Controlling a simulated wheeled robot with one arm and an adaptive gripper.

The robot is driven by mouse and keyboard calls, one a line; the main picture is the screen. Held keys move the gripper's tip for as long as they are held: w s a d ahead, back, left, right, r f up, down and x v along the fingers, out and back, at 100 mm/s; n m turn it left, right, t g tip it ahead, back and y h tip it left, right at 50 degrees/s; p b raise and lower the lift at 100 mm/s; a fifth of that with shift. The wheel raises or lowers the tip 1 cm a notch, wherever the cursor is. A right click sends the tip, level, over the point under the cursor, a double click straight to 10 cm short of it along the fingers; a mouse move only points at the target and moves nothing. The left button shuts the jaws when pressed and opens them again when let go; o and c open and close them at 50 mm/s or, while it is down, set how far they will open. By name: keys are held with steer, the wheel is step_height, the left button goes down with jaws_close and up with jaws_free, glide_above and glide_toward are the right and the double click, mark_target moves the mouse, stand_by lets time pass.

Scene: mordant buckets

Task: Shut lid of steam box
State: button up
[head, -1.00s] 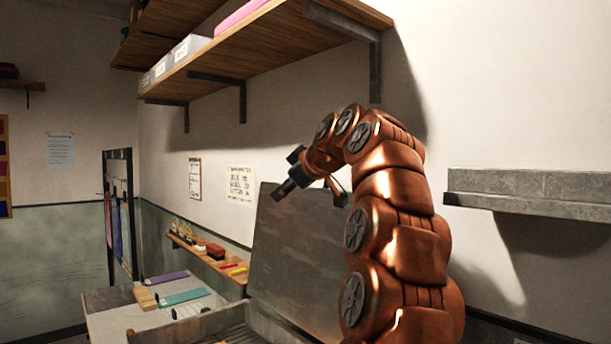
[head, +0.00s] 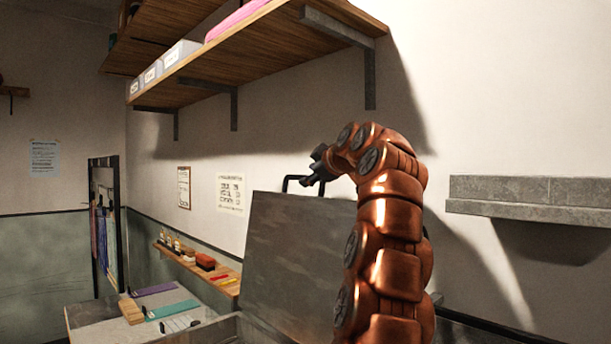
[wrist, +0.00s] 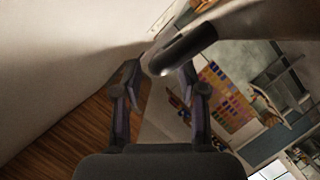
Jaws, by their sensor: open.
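The steam box lid (head: 295,255) is a dark grey metal panel standing raised and open at the centre of the head view. A black bar handle (head: 292,182) rises from its top edge. The box body (head: 225,328) shows only in part at the bottom, and its inside is mostly hidden. My gripper (head: 318,168) is at the lid's top edge, beside the handle. In the wrist view my gripper (wrist: 158,78) is open, with a dark rounded bar (wrist: 182,50), apparently the handle, just beyond and partly between the fingertips. I cannot tell whether they touch.
A wooden shelf (head: 270,62) with boxes hangs above the arm. A grey ledge (head: 530,200) juts from the wall at right. A small wall shelf (head: 200,270) with bottles and brushes is left of the lid. A table (head: 95,322) stands at lower left.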

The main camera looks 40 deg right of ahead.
steer(key=shift+p+x, duration=0.45)
steer(key=shift+x, duration=1.4)
steer(key=shift+c, duration=0.3)
jaws_close()
